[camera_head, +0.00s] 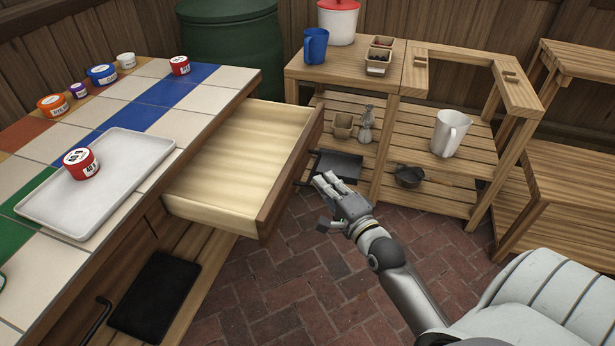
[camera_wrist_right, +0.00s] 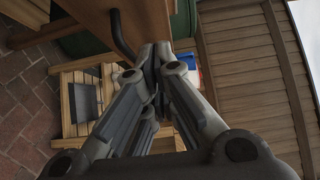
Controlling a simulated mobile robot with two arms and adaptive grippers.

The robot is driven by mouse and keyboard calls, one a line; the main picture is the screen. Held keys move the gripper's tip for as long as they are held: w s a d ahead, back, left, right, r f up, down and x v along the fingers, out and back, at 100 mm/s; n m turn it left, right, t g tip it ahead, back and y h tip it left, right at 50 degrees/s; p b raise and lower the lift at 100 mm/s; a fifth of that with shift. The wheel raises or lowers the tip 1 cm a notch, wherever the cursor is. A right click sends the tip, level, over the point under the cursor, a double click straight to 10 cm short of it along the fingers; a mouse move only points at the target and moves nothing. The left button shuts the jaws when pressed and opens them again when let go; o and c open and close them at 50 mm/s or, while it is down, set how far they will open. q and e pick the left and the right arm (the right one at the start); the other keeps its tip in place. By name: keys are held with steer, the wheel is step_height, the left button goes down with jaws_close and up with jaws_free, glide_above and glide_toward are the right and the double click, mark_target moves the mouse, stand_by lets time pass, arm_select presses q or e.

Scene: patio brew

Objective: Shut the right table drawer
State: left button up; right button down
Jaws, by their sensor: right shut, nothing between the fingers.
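The right table drawer (camera_head: 245,150) is pulled well out from the tiled table (camera_head: 140,100) in the head view. It is empty, with pale wood inside and a darker front. My right gripper (camera_head: 324,184) is shut and empty, just outside the drawer front. In the right wrist view its closed fingers (camera_wrist_right: 153,60) point towards a brown wooden panel with a dark bar handle (camera_wrist_right: 121,35), which looks like the drawer front. I cannot tell whether the fingers touch it. My left gripper is not in view.
A wooden shelf unit (camera_head: 450,125) with a blue mug (camera_head: 315,46) and white pitcher (camera_head: 450,133) stands behind. The brick floor (camera_head: 300,275) in front of the drawer is clear.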

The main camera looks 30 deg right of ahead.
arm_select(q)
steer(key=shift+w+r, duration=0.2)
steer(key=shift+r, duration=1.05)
arm_select(e)
steer(key=w, duration=0.1)
steer(key=w+a, duration=0.1)
steer(key=w, duration=0.1)
steer(key=w+a, duration=0.1)
steer(key=shift+w+a, duration=0.25)
steer(key=shift+w, duration=0.1)
